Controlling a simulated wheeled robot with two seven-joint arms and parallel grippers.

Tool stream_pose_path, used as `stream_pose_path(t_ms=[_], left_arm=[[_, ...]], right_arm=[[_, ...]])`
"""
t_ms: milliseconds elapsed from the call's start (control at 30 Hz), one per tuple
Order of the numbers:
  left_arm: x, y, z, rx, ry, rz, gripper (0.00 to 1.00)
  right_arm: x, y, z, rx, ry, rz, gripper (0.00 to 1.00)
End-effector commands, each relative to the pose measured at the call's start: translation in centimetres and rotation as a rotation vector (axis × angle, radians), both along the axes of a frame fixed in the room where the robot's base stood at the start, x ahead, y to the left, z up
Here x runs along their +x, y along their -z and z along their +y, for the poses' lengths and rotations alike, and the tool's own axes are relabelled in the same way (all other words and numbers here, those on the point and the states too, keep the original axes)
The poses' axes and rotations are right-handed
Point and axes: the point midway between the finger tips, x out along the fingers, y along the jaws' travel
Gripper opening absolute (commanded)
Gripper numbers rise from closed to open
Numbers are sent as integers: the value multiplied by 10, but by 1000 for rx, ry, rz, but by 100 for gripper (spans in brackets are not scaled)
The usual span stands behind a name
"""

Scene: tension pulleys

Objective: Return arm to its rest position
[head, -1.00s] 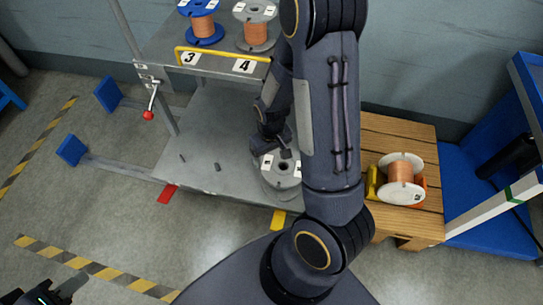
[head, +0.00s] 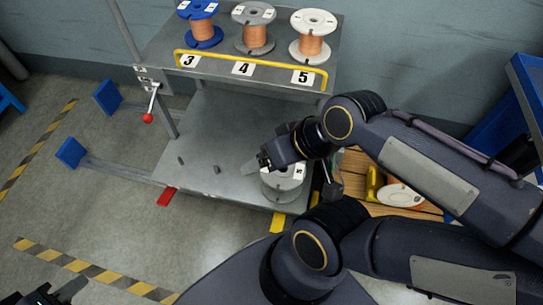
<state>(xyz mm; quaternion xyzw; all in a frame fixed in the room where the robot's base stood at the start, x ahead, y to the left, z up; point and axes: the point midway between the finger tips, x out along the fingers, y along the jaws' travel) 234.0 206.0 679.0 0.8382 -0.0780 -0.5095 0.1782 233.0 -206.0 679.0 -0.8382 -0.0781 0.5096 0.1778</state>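My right arm (head: 435,165) comes in from the right and bends over the cart and the wooden crate. My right gripper (head: 258,164) is above and just left of a grey-topped spool (head: 284,184) on the lower shelf (head: 205,160). I cannot tell whether its fingers are open or shut, or whether it touches the spool. My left gripper (head: 56,291) is at the bottom left corner, partly cut off, with its fingers apart and nothing seen between them, over the floor.
The upper shelf holds a blue spool (head: 203,30), a grey spool (head: 254,32) and a white spool (head: 312,38) behind a yellow rail (head: 250,67). A white spool (head: 400,195) on the wooden crate (head: 356,165) is partly hidden by my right arm.

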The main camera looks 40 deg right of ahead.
Motion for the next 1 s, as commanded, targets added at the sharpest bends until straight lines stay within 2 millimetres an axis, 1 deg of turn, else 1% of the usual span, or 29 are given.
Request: stream_pose_path(t_ms=[233, 367, 467, 567, 600, 667, 700, 867, 900, 967, 1000], left_arm=[[0, -3, 0, 0, 0, 0, 32], [0, -21, 0, 0, 0, 0, 32], [0, -48, 0, 0, 0, 0, 32], [0, -85, 0, 0, 0, 0, 32], [0, -102, 0, 0, 0, 0, 32], [0, -128, 0, 0, 0, 0, 32], [0, -145, 0, 0, 0, 0, 32], [0, -210, 0, 0, 0, 0, 32], [0, -227, 0, 0, 0, 0, 32], [0, -251, 0, 0, 0, 0, 32], [0, -267, 0, 0, 0, 0, 32]], right_arm=[[1, -3, 0, 0, 1, 0, 79], [1, -21, 0, 0, 1, 0, 79], [1, -49, 0, 0, 1, 0, 79], [1, -85, 0, 0, 1, 0, 79], [1, -102, 0, 0, 1, 0, 79], [1, -128, 0, 0, 1, -1, 79], [1, -145, 0, 0, 1, -1, 79], [1, -211, 0, 0, 1, -1, 79], [1, -227, 0, 0, 1, 0, 79], [1, -251, 0, 0, 1, 0, 79], [1, -267, 0, 0, 1, 0, 79]])
